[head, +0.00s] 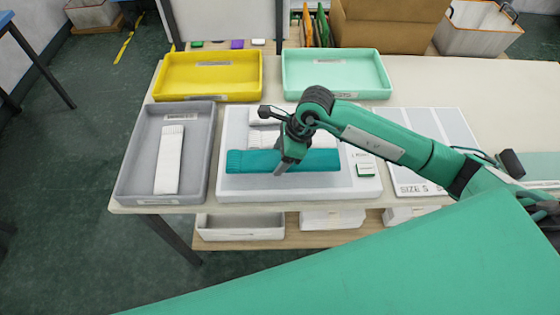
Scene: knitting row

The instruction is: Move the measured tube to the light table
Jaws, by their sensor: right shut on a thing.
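A teal knitted tube (250,161) lies lengthwise across the front part of a white, light-table-like panel (300,185) in the middle of the table. My right gripper (281,169) reaches in from the right and is shut on the tube near its middle. I cannot tell whether the tube rests on the panel or is just above it. White tubes (262,139) lie behind it on the panel, partly hidden by my arm. My left gripper is not in view.
A grey tray (206,160) holding a white tube (169,160) stands at left. Yellow (210,93) and mint (335,90) trays stand behind, both empty. A "SIZE S" board (415,187) lies at right, partly under my arm. A small green-and-white block (366,170) sits on the panel.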

